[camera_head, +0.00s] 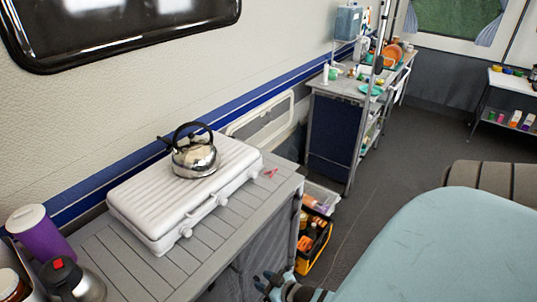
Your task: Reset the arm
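My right gripper (268,282) shows at the bottom edge, right of the near counter's front side. It is dark with bluish parts, and its arm runs off to the right along the bottom edge. Its fingers are small and partly cut off, so I cannot tell whether they are open or shut. I see nothing held in it. My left gripper is not in view.
The slatted counter (210,240) carries a white camping stove (160,205) with a kettle (195,158) on it. A purple container (42,232) stands left. A crate (313,245) sits on the floor beyond the gripper. A pale blue surface (440,250) fills the lower right.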

